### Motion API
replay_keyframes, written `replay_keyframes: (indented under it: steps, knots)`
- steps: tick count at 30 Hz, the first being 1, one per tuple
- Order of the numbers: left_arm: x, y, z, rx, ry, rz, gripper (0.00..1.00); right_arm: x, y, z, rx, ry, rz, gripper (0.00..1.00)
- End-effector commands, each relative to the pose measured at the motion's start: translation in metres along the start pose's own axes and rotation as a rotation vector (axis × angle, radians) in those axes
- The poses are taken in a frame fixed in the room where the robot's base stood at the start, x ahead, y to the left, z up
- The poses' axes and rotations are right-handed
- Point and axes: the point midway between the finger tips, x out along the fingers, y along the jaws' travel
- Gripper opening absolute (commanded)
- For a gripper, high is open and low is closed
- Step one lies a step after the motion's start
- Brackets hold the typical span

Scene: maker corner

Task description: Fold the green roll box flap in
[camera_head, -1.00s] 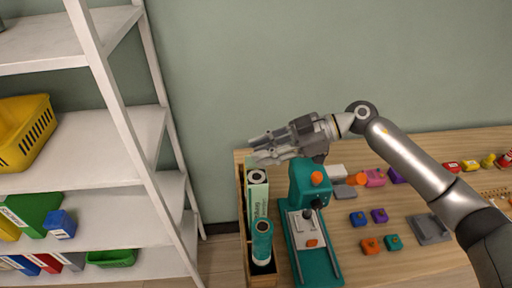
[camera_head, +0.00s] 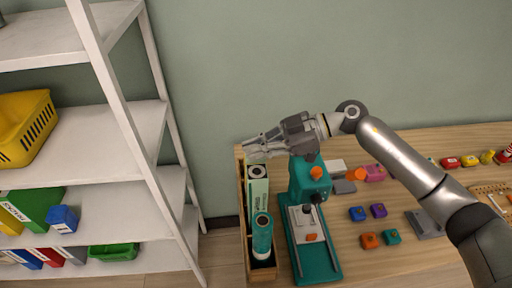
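A pale green upright box (camera_head: 258,194) with printed lettering stands in a narrow wooden holder at the table's left end. A round roll end with a dark core (camera_head: 257,172) shows at its top. I cannot make out a flap; the gripper hides part of the box's back edge. My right gripper (camera_head: 248,150) is over the back of the box, fingers pointing left, apart and with nothing visible between them. I cannot tell whether it touches the box. My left gripper is not in view.
A teal roll (camera_head: 262,237) stands in front of the box inside the wooden holder (camera_head: 263,275). A teal press (camera_head: 306,185) stands close on the right. Small coloured blocks lie further right. A white shelf (camera_head: 115,120) stands at the left.

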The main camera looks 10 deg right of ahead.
Motion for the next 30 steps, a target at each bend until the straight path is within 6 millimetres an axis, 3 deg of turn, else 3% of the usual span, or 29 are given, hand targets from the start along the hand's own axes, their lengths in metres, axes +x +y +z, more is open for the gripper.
replay_keyframes:
  steps: [8, 30]
  knots:
    - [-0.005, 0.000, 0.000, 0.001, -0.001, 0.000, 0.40, 0.000, -0.006, -0.001, -0.084, 0.000, 0.034, 0.00]
    - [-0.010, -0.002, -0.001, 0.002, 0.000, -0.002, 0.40, 0.004, -0.032, 0.009, -0.520, 0.000, 0.216, 0.00]
